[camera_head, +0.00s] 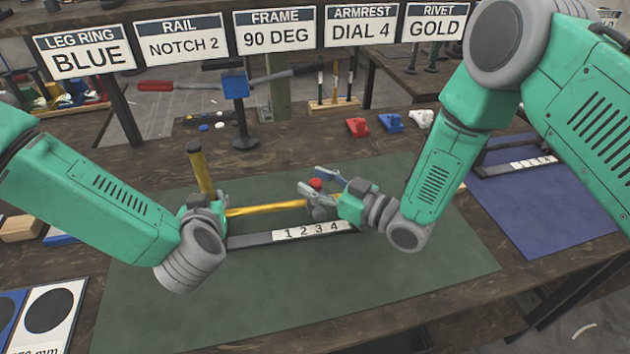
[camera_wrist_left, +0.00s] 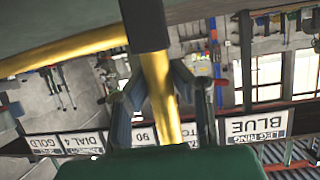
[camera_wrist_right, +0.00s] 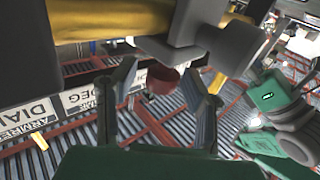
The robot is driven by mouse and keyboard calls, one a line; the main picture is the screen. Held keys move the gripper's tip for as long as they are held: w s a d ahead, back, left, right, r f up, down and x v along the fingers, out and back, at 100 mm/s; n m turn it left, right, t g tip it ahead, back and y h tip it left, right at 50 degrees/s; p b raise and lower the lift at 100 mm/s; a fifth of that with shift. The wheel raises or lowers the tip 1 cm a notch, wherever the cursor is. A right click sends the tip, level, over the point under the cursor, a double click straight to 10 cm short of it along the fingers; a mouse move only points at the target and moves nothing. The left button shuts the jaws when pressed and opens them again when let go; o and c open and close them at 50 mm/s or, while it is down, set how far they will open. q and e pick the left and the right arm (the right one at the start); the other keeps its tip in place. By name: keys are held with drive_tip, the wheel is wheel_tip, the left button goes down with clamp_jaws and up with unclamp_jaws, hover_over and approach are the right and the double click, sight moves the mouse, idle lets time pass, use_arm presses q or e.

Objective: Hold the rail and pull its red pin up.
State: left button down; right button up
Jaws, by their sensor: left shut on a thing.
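The rail is a yellow bar (camera_head: 265,208) lying across the green mat, with an upright yellow post with a black cap (camera_head: 200,170) at its left end. My left gripper (camera_head: 203,205) is shut on the yellow post; the left wrist view shows the post (camera_wrist_left: 160,85) between its fingers. The red pin (camera_head: 316,183) is a round red knob at the bar's right end; it also shows in the right wrist view (camera_wrist_right: 163,81). My right gripper (camera_head: 322,187) is open, with its fingers on either side of the red pin. I cannot tell whether they touch it.
A dark strip numbered 1 to 4 (camera_head: 312,230) lies in front of the bar on the green mat (camera_head: 300,290). Signs hang above the bench; the rail sign (camera_head: 182,38) reads notch 2. A blue mat (camera_head: 545,215) is at the right. The front of the green mat is clear.

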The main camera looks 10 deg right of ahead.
clamp_jaws()
wheel_tip(320, 180, up, 2)
drive_tip(key=shift+d+r, duration=0.1)
drive_tip(key=shift+o, duration=2.1)
unclamp_jaws()
drive_tip(key=v, duration=1.2)
